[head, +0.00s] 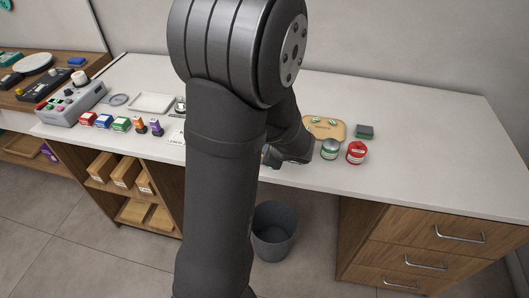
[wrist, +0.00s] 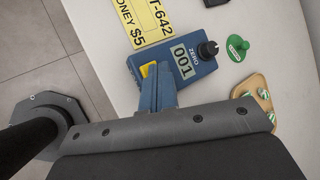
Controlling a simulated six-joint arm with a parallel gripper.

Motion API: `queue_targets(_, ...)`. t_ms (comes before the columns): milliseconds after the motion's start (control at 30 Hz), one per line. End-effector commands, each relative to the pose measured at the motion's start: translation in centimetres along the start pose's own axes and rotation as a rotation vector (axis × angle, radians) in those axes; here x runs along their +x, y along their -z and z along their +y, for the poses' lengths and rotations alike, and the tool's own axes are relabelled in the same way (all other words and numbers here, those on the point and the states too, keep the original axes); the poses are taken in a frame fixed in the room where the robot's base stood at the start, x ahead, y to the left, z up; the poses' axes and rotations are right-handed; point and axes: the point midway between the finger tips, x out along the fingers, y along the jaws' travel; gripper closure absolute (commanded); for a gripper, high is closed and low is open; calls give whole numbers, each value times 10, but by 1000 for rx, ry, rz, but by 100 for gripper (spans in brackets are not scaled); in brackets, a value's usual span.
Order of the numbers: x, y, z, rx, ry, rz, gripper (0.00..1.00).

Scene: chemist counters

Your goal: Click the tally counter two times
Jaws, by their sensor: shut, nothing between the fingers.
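The tally counter (wrist: 203,63) is a blue box in the wrist view, with a black round knob marked ZERO at one end. Its white display reads 001. In the head view my arm hides most of the counter and the fingertips.
A wooden board (head: 338,126) with green pieces, a green tin (head: 330,149), a red tin (head: 356,152) and a dark block (head: 365,131) stand right. The counter's far right is clear.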

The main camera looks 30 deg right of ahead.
Motion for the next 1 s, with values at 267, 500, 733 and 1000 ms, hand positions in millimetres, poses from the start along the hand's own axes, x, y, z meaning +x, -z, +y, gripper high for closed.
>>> queue_targets(267, -6, -4, -4, -2, 0, 0, 100)
queue_targets(500, -12, -8, -8, 0, 0, 0, 100)
queue_targets(733, -12, -9, -9, 0, 0, 0, 100)
queue_targets(1000, -28, -20, -21, -3, 3, -1, 100)
